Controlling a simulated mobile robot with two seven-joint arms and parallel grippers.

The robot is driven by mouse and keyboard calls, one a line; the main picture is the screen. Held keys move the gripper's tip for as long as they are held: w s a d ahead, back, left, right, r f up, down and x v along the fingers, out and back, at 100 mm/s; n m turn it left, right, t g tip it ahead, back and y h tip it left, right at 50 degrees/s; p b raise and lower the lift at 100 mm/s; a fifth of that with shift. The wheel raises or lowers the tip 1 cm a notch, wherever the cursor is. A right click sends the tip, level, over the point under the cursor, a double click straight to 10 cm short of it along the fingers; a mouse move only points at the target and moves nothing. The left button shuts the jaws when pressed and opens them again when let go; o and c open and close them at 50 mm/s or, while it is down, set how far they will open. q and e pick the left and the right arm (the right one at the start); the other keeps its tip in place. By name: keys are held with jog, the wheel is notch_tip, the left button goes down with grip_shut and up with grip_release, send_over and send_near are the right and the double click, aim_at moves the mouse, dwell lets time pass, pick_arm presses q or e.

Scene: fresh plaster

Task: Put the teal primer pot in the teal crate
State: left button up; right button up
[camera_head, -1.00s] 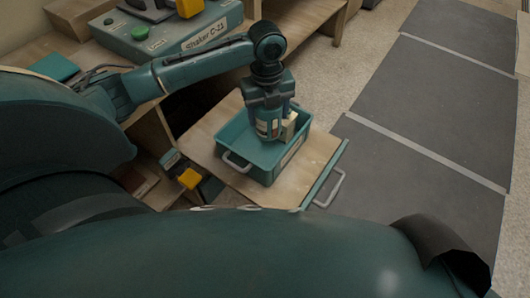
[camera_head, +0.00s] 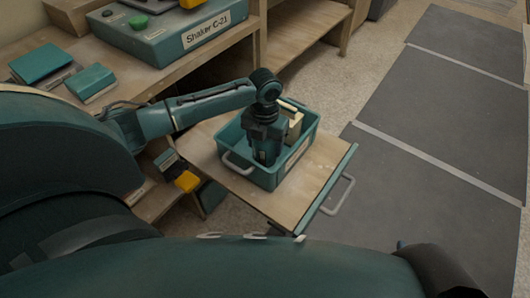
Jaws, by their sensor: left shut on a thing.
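The teal crate (camera_head: 238,161) stands on a pulled-out wooden board, open at the top. My left gripper (camera_head: 265,147) points down inside it and is shut on the teal primer pot (camera_head: 266,157). The pot is low between the crate walls and mostly hidden by the gripper and the near rim. I cannot tell whether it touches the crate floor. A cream-coloured box (camera_head: 292,119) stands in the crate just behind and right of the gripper. My right gripper is not in view.
The wooden board (camera_head: 300,196) has a grey handle at its front right. A teal shaker unit (camera_head: 165,38) stands on the bench behind, with teal boxes (camera_head: 92,82) to its left. Yellow-topped item (camera_head: 187,181) sits left of the board. Grey floor mats lie right.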

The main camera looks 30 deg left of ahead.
pick_arm(q)
jog(key=shift+f+b, duration=0.3)
jog(key=shift+f, duration=1.25)
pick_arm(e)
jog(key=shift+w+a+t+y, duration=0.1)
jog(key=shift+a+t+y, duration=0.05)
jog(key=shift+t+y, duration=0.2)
pick_arm(q)
jog(key=shift+f, duration=0.15)
jog(key=o, duration=1.3)
notch_tip(320, 180, up, 12)
jog(key=p, duration=0.3)
jog(key=shift+p, duration=0.35)
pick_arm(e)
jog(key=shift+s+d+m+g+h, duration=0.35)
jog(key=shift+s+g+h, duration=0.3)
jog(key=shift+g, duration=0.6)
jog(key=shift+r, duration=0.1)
